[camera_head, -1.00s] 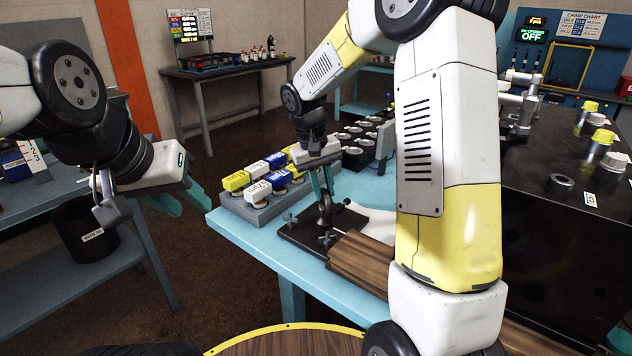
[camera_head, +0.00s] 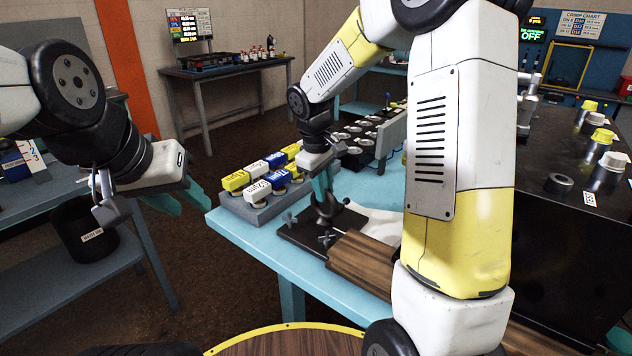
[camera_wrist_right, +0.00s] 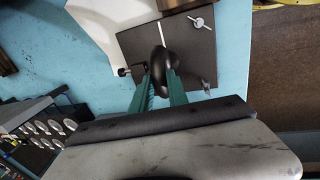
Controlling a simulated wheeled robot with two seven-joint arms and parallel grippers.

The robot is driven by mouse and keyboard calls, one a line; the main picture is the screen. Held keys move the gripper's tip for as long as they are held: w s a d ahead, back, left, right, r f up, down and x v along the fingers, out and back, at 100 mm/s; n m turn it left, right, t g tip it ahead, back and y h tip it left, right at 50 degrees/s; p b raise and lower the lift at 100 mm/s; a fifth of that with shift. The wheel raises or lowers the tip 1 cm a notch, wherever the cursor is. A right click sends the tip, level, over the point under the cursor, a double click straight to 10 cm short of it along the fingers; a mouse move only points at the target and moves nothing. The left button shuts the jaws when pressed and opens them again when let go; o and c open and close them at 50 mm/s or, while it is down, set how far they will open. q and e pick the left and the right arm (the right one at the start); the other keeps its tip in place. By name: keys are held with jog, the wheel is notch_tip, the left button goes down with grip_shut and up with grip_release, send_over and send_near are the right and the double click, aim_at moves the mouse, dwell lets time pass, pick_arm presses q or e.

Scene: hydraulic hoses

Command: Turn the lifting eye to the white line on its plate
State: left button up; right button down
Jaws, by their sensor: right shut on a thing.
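The dark lifting eye (camera_head: 327,212) stands upright on its dark plate (camera_head: 296,238) at the table's near corner. In the right wrist view the eye (camera_wrist_right: 158,62) sits between the teal fingers of my right gripper (camera_wrist_right: 160,82), which is shut on it. The white line (camera_wrist_right: 163,33) on the plate (camera_wrist_right: 191,55) runs from the plate's edge towards the eye. The ring looks roughly in line with it, but the fingers hide part of the ring. My right gripper (camera_head: 323,190) points down from above. My left gripper (camera_head: 182,200) is open and empty, left of the table.
A brown wooden block (camera_head: 362,262) lies close beside the plate. A grey rack (camera_head: 258,212) of yellow, white and blue blocks stands behind it. Small wing-shaped clamps (camera_wrist_right: 198,22) sit at the plate's edges. A large black machine (camera_head: 565,235) fills the right side.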

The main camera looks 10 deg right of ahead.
dwell(0.3)
jog(key=c, duration=1.3)
grip_release()
notch_tip(320, 180, up, 8)
jog(key=s+a, duration=0.1)
jog(key=shift+f, duration=0.15)
